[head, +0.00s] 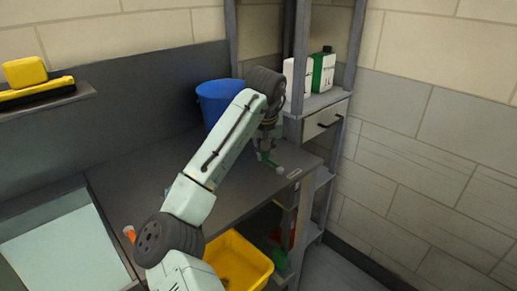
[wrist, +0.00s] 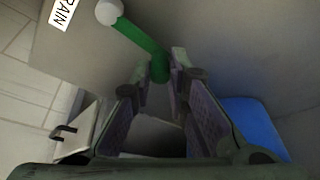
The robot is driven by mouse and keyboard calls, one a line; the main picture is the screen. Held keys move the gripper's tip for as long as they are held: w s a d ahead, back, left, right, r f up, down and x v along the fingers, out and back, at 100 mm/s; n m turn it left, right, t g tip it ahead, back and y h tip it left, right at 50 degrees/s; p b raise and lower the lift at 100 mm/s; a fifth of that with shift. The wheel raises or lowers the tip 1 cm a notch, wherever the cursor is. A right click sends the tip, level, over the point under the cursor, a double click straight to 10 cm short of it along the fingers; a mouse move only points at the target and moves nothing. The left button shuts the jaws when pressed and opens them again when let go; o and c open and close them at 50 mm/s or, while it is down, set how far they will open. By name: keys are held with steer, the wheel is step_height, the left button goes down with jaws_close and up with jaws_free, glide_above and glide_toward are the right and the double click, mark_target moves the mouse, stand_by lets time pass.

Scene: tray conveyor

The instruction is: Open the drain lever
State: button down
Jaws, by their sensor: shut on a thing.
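The drain lever (head: 267,159) is a green bar with a white ball knob at its end, at the far right part of the grey worktop. In the wrist view the lever (wrist: 140,38) runs from a green hub up and left to its knob, beside a white label (wrist: 63,13) reading "RAIN", its start cut off. My gripper (wrist: 159,68) is shut on the drain lever at its hub end, away from the knob. In the head view my gripper (head: 264,148) is partly hidden by my own arm.
A blue bucket (head: 213,98) stands on the worktop (head: 130,190) behind my arm. A shelf rack (head: 328,103) with white and green containers is at the right. A yellow bin (head: 262,262) sits below the front edge. An orange-tipped part (head: 129,233) shows at the left.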

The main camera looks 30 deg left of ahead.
steer(key=shift+s+n, duration=0.1)
steer(key=shift+n, duration=0.2)
steer(key=c, duration=1.6)
jaws_free()
steer(key=shift+o, duration=0.2)
steer(key=v, duration=1.2)
